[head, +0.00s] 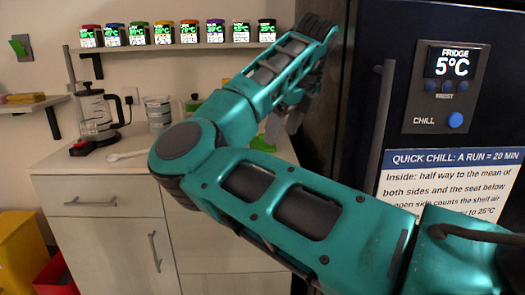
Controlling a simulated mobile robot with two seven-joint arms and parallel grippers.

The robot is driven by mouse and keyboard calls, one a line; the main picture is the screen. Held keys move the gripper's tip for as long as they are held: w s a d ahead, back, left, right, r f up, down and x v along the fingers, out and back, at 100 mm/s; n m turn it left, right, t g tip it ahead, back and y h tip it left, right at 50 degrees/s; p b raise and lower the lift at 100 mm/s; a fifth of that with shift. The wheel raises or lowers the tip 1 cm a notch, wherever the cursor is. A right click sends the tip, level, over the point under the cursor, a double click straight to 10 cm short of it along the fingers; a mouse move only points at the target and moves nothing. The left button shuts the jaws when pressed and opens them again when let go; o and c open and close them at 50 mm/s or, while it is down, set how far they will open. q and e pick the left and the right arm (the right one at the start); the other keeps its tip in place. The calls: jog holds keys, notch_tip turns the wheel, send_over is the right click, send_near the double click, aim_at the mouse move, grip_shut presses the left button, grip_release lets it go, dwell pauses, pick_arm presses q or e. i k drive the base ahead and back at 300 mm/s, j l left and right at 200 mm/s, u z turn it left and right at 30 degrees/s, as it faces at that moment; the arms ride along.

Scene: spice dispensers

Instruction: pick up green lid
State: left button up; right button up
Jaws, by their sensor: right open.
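A green piece (263,143), which looks like the green lid, lies on the counter and is partly hidden by my right arm. My right gripper (284,127) points down just above and to the right of it, with its grey fingers apart. It looks empty, and most of it is hidden behind my teal forearm. My left gripper is not in view.
Several labelled jars (162,33) line the wall shelf (165,47). A glass coffee pot (94,112), a measuring jug (158,112) and a white spoon (124,155) are on the left counter. The dark fridge (350,100) stands close at right.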

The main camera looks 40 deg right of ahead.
aim_at(258, 143)
jog(key=i+l, duration=0.35)
jog(key=l, duration=0.15)
jog(key=i+l, duration=0.3)
jog(key=l, duration=0.15)
